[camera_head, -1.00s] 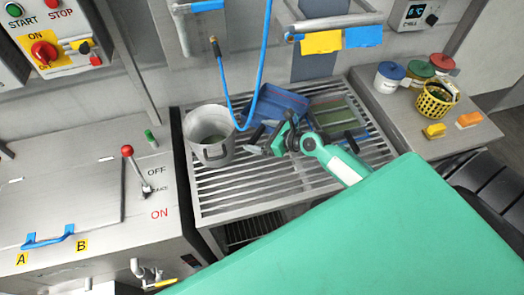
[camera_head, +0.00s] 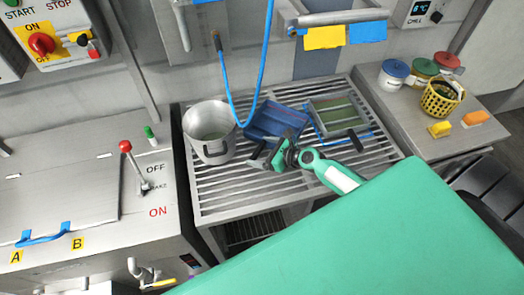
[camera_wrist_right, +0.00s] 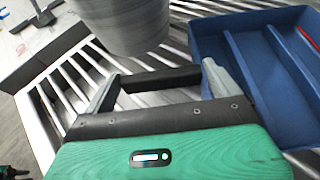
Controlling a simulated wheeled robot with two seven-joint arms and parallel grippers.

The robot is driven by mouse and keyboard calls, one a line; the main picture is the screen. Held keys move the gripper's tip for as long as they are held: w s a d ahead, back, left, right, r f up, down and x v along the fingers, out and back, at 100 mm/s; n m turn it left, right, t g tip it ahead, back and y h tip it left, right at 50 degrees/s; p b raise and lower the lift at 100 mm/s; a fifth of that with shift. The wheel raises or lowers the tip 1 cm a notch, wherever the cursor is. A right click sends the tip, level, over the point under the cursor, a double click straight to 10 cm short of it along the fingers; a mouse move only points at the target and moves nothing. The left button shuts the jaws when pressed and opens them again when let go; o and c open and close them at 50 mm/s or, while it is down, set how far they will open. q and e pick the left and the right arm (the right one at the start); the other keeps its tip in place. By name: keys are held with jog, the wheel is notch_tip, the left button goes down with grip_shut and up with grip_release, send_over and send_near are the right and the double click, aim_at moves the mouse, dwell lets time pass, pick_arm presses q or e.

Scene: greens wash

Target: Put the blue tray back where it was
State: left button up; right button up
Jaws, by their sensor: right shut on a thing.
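The blue tray (camera_head: 278,120), with raised dividers inside, is at the slatted rack (camera_head: 215,192), between the pot and a mesh-bottomed tray. My right gripper (camera_head: 270,158) is at the tray's near side, shut on its dark handle. In the right wrist view the gripper (camera_wrist_right: 160,84) has a black bar between its fingers, and the blue tray (camera_wrist_right: 235,70) stands at the right. I cannot tell whether the tray rests on the slats or is just above them. My left gripper is out of view.
A metal pot (camera_head: 209,130) stands close left of the tray. The mesh-bottomed tray (camera_head: 337,114), with a dark handle, lies close right. A blue hose (camera_head: 231,99) hangs in front of the wall. The rack's near left slats are bare.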

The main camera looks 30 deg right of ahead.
jog(key=shift+f, duration=0.2)
jog(key=o, duration=1)
jog(key=shift+c, duration=0.2)
jog(key=shift+r, duration=0.15)
jog(key=shift+s+d+r, duration=0.1)
jog(key=shift+s, duration=0.1)
jog(key=b+v, duration=0.1)
jog(key=v, duration=1)
jog(key=shift+s+d+r, duration=0.1)
jog(key=shift+s+r, duration=0.1)
